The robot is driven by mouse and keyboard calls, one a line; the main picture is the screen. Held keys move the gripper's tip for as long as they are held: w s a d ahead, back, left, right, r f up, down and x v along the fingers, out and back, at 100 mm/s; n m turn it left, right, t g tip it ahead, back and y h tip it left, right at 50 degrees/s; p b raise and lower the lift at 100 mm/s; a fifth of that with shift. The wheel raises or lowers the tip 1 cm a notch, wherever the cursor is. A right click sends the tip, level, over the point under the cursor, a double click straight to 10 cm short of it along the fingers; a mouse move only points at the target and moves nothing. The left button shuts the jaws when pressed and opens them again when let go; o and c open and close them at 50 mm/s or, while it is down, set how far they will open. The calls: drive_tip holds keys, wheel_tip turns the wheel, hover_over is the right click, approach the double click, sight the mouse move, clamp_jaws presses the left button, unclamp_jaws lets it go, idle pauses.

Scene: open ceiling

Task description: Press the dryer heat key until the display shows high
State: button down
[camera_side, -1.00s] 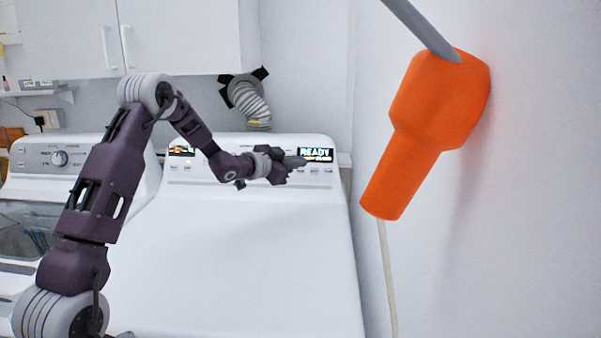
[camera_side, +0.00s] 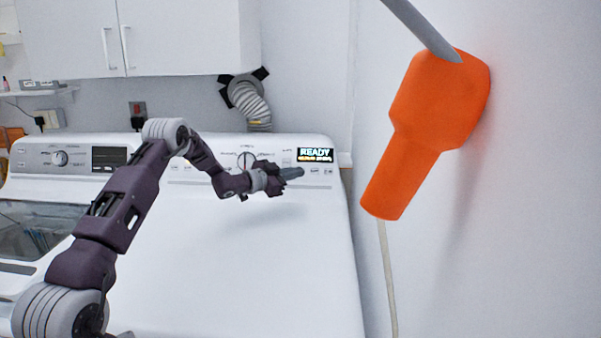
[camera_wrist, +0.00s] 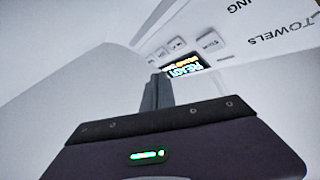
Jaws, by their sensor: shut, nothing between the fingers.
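The white dryer (camera_side: 280,260) has a back panel with a small display (camera_side: 315,155) that reads READY, with a smaller coloured line under it too small to read. The display also shows, turned over, in the wrist view (camera_wrist: 187,67). A row of small keys (camera_wrist: 208,40) lies beside it there; their labels are too small to read, so I cannot tell which is the heat key. My gripper (camera_side: 296,172) is shut and empty. It is in front of the panel, below and left of the display, and appears apart from the keys. Its closed fingers show in the wrist view (camera_wrist: 156,90).
A round dial (camera_side: 246,159) sits on the panel behind my arm. A second machine (camera_side: 30,190) stands at the left. A large orange object with a cord (camera_side: 425,130) is close to the camera at the right. A ribbed duct (camera_side: 250,100) rises behind the dryer.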

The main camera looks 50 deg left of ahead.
drive_tip(key=shift+w+a+f, duration=0.35)
drive_tip(key=shift+w+a, duration=0.25)
drive_tip(key=shift+w, duration=0.05)
drive_tip(key=shift+w+a+f, duration=0.3)
drive_tip(key=shift+w+a, duration=0.3)
idle(1.2)
drive_tip(key=shift+w+a+f, duration=0.15)
drive_tip(key=shift+w+a, duration=0.1)
drive_tip(key=shift+w, duration=0.05)
drive_tip(key=shift+w+a+f, duration=0.15)
drive_tip(key=shift+w+a, duration=0.1)
drive_tip(key=shift+a, duration=0.05)
idle(0.6)
drive_tip(key=shift+s+d+r, duration=0.3)
drive_tip(key=shift+s+d, duration=0.25)
idle(0.3)
drive_tip(key=shift+s+d+r, duration=0.45)
drive_tip(key=shift+s+d, duration=0.4)
drive_tip(key=shift+s+d+r, duration=0.45)
drive_tip(key=shift+s+d, duration=0.35)
